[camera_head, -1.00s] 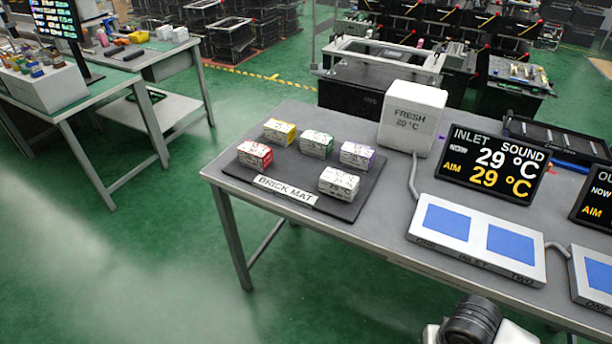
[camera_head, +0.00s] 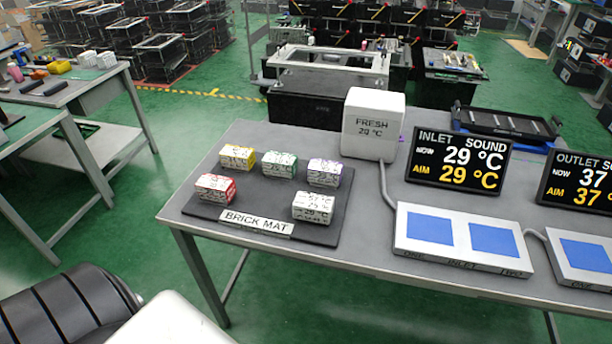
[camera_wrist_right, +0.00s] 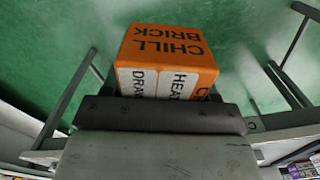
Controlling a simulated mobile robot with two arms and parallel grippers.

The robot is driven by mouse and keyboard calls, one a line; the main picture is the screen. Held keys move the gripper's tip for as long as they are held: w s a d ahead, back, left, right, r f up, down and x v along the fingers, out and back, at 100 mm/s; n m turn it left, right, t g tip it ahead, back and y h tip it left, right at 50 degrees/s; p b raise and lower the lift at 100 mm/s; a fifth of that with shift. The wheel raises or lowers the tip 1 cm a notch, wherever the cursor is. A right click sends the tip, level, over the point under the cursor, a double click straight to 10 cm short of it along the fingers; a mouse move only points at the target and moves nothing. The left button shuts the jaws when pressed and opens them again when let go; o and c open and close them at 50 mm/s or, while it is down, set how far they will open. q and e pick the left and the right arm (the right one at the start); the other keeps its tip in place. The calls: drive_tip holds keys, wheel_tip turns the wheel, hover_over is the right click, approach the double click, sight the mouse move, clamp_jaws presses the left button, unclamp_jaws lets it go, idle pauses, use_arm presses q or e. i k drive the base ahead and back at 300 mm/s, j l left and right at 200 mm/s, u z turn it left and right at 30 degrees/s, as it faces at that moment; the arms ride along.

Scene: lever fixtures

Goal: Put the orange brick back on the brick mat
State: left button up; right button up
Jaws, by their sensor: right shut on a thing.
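The orange brick (camera_wrist_right: 168,55), marked CHILL BRICK, shows in the right wrist view with white labels on its lower side. My right gripper (camera_wrist_right: 160,95) is shut on it, and the green floor is behind it. The brick mat (camera_head: 270,193) is a dark mat at the left end of the grey table, with a BRICK MAT label (camera_head: 257,223) on its front. Red (camera_head: 215,188), yellow (camera_head: 238,157), green (camera_head: 280,165), purple (camera_head: 324,172) and white (camera_head: 314,207) bricks sit on it. Neither gripper nor the orange brick shows in the head view.
A white FRESH box (camera_head: 372,124) stands behind the mat. Right of it are the INLET display (camera_head: 459,161) and a white plate with blue pads (camera_head: 462,238). Bare mat shows between the red and white bricks. Another bench (camera_head: 75,100) stands at the left.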

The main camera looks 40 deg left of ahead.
sight(264, 207)
drive_tip(key=j+z, duration=0.1)
drive_tip(key=j, duration=0.35)
drive_tip(key=j+z, duration=0.15)
drive_tip(key=j, duration=0.3)
drive_tip(key=k+j+z, duration=0.1)
drive_tip(key=j, duration=0.35)
drive_tip(key=k+j+z, duration=0.15)
drive_tip(key=j, duration=0.3)
drive_tip(key=j+z, duration=0.1)
drive_tip(key=j, duration=0.35)
drive_tip(key=k+j+z, duration=0.1)
drive_tip(key=j, duration=0.35)
